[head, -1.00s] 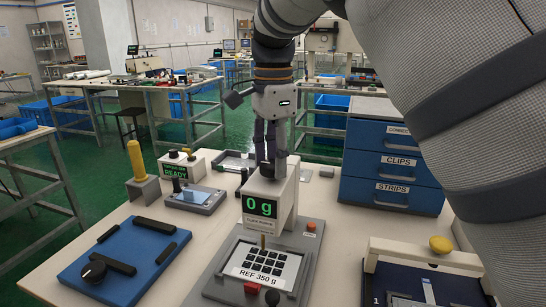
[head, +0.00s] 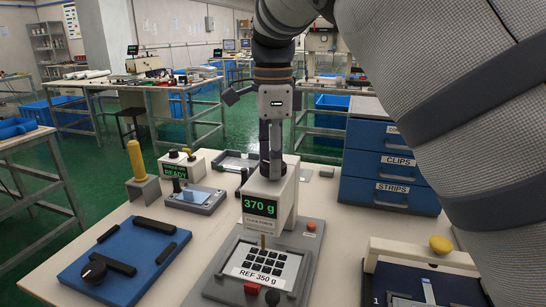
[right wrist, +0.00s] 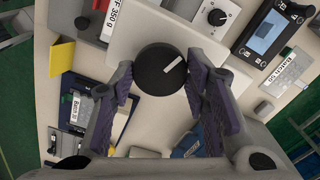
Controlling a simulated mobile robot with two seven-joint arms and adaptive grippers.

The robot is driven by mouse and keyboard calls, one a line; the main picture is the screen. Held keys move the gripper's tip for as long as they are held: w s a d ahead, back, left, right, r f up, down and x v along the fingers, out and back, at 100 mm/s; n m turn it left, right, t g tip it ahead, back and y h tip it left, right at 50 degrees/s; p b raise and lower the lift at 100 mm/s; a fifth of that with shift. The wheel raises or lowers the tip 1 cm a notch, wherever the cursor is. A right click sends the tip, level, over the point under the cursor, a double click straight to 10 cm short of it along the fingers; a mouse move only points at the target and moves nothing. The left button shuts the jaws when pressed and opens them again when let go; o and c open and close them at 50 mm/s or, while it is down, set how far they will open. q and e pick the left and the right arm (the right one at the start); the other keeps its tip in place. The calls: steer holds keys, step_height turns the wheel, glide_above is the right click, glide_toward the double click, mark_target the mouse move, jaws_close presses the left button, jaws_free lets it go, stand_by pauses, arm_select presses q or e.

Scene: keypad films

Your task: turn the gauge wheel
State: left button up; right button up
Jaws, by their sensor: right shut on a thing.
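The gauge wheel (right wrist: 152,76) is a black round knob with a white index mark, seen from above in the right wrist view. It sits on top of the white gauge stand (head: 286,200), and the fingers mostly hide it in the head view. The green display (head: 260,207) reads 370 g. My right gripper (head: 271,176) points straight down at the top of the stand. In the right wrist view its two fingers (right wrist: 160,72) are on either side of the wheel, shut on it. My left gripper is not in view.
Below the stand is a grey base (head: 231,291) with a black keypad and a REF 350 g label. A blue fixture (head: 125,270) is at left, a blue drawer cabinet (head: 392,165) at back right, and a dark tray with a yellow knob (head: 440,244) at front right.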

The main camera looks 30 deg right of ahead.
steer(key=o, duration=1.2)
step_height(320, 180, up, 12)
